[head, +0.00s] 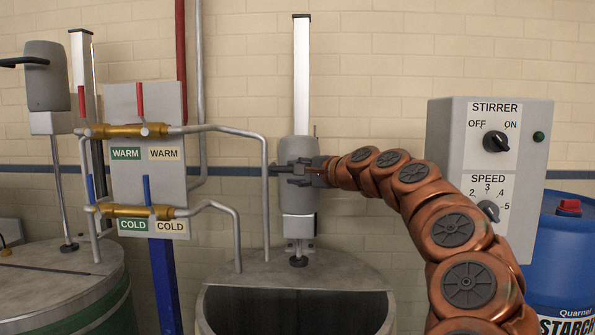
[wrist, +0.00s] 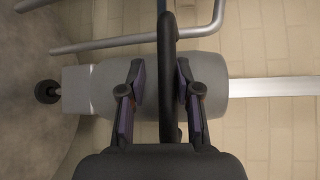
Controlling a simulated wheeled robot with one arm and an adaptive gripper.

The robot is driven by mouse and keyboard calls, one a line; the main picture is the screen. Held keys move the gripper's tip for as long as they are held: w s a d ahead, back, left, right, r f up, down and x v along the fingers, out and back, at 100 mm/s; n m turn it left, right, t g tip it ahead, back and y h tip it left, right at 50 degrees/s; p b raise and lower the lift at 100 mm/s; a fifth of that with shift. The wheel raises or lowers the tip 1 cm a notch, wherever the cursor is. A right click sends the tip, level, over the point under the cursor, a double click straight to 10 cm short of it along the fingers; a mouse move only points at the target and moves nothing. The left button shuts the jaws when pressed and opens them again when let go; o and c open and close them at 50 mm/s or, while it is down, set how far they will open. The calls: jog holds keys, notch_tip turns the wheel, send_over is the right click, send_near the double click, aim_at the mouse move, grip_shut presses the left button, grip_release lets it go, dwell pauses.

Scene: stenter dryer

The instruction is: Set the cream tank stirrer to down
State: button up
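The stirrer on the right tank is a grey rounded motor housing (head: 298,203) low on a white upright column (head: 301,75). A dark round piece (head: 298,261) sits below it at the tank's back rim. My gripper (head: 300,171) is at the upper part of the housing. In the wrist view the housing (wrist: 222,88) lies sideways behind my gripper (wrist: 162,80). A black handle bar (wrist: 167,60) passes between my two fingers. They stand apart around it, with a visible gap on the left side. The tank's colour name cannot be confirmed.
The tank (head: 290,268) has a dark opening. A green-banded tank (head: 60,285) with a higher stirrer motor (head: 47,78) is at left. Warm and cold valve pipes (head: 130,131) stand between. A STIRRER/SPEED control box (head: 490,150) and blue drum (head: 565,255) are at right.

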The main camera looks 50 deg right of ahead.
jog(key=shift+o, duration=1.1)
jog(key=shift+r, duration=0.1)
jog(key=shift+s, duration=0.2)
jog(key=s+a+r, duration=0.1)
jog(key=s, duration=1)
jog(key=shift+s+r, duration=0.2)
jog(key=shift+r, duration=0.1)
jog(key=shift+a, duration=0.1)
